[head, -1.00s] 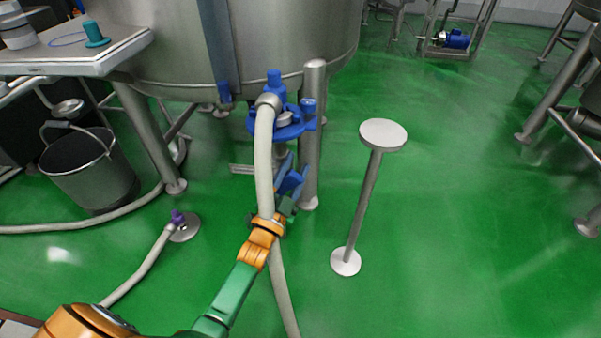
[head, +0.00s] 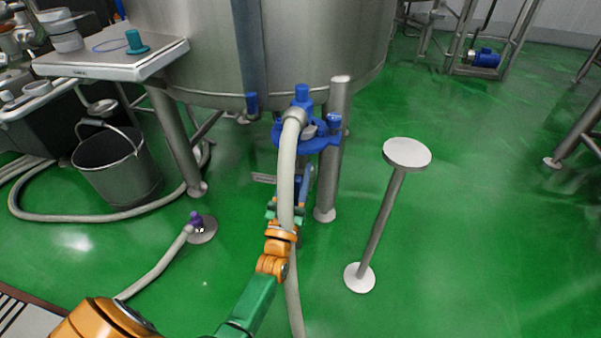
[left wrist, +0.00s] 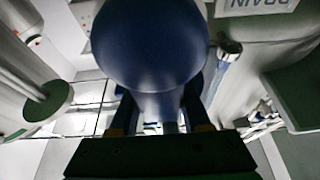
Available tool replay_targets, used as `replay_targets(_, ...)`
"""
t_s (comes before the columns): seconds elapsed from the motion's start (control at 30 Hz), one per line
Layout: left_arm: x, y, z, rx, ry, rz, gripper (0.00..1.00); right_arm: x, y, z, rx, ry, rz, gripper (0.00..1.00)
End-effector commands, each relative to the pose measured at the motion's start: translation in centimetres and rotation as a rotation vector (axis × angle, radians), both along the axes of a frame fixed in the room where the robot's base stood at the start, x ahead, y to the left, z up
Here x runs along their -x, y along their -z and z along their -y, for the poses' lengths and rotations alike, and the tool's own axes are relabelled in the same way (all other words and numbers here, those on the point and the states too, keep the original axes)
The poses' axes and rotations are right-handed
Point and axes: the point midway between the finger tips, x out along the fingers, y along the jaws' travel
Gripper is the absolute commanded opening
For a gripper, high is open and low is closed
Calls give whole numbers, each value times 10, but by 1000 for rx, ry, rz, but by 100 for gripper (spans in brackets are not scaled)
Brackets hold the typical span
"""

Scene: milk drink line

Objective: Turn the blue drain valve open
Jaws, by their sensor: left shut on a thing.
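The blue drain valve handle (head: 306,180) shows below the tank, partly hidden behind a pale hose (head: 287,165) and my gripper. My left gripper (head: 287,208) reaches up to it from below, partly covered by the hose. In the left wrist view a large rounded blue handle end (left wrist: 150,45) fills the upper middle. The fingers of my left gripper (left wrist: 163,108) stand on both sides of its narrower part and are shut on it. A sign reading DRAIN (left wrist: 262,4) shows upside down there. The valve's exact angle is hard to tell. My right gripper is out of view.
The steel tank (head: 300,50) stands on legs, one (head: 333,150) right beside the valve. A blue ring fitting (head: 325,140) sits above. A round-topped post (head: 407,153) stands to the right, a bucket (head: 115,165) to the left.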

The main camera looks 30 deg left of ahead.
Motion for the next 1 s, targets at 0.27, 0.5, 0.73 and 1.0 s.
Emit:
replay_targets(0.27, 1, 1, -2, 39, 0, 7, 0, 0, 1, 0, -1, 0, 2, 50)
replay_targets(0.5, 1, 1, -3, 43, 0, 9, 0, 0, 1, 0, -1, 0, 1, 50)
replay_targets(0.73, 1, 1, -3, 43, 0, 10, 74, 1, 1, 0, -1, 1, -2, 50)
replay_targets(1.0, 1, 0, -3, 40, 0, 10, 78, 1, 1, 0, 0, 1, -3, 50)
